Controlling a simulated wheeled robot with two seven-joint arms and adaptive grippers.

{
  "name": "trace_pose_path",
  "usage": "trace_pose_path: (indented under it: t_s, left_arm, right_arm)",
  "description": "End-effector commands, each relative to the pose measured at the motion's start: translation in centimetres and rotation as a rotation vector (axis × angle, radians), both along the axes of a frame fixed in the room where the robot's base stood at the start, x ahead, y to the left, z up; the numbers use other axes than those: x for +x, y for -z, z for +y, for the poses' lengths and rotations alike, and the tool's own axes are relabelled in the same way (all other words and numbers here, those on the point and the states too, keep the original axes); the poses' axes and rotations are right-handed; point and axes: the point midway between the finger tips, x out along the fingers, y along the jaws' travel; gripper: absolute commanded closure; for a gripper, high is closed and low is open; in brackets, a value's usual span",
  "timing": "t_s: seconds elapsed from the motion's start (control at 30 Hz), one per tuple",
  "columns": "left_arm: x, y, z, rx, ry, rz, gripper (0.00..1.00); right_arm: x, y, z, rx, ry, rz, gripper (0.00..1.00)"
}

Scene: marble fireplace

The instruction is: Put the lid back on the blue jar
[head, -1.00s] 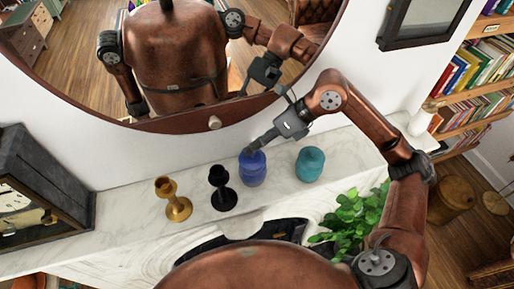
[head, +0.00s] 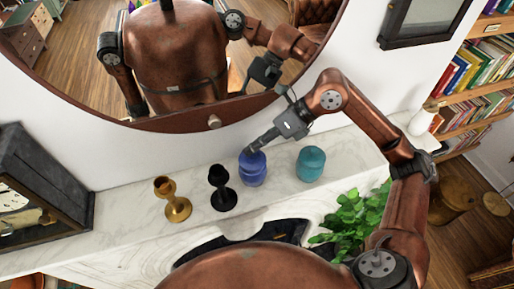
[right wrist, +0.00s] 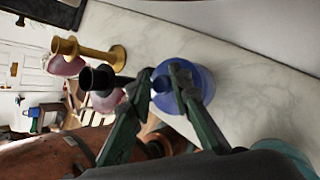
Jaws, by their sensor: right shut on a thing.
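The blue jar (head: 252,179) stands upright on the white marble mantel, between a black candlestick and a teal jar. Its blue lid (head: 253,161) is at the jar's mouth, and I cannot tell whether a small gap is left under it. My right gripper (head: 251,149) reaches down from the upper right and is shut on the lid's knob. In the right wrist view the two fingers of the right gripper (right wrist: 163,82) close on the darker blue knob (right wrist: 162,86), with the paler blue rim (right wrist: 203,78) behind. My left gripper is not in view.
A black candlestick (head: 221,190) and a gold one (head: 174,203) stand left of the jar. The teal jar (head: 311,164) stands close on its right. A dark clock (head: 40,190) is at far left, a plant (head: 352,222) in front, a round mirror (head: 160,126) behind.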

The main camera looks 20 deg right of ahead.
Motion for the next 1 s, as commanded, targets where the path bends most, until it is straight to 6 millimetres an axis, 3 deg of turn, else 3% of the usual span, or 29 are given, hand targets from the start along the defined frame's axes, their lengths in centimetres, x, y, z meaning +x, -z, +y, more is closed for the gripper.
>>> trace_pose_path:
  t_s: [1.0]
  left_arm:
    - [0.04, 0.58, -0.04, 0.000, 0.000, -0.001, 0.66]
  right_arm:
    - [0.01, 0.03, -0.02, 0.000, 0.000, 0.000, 1.00]
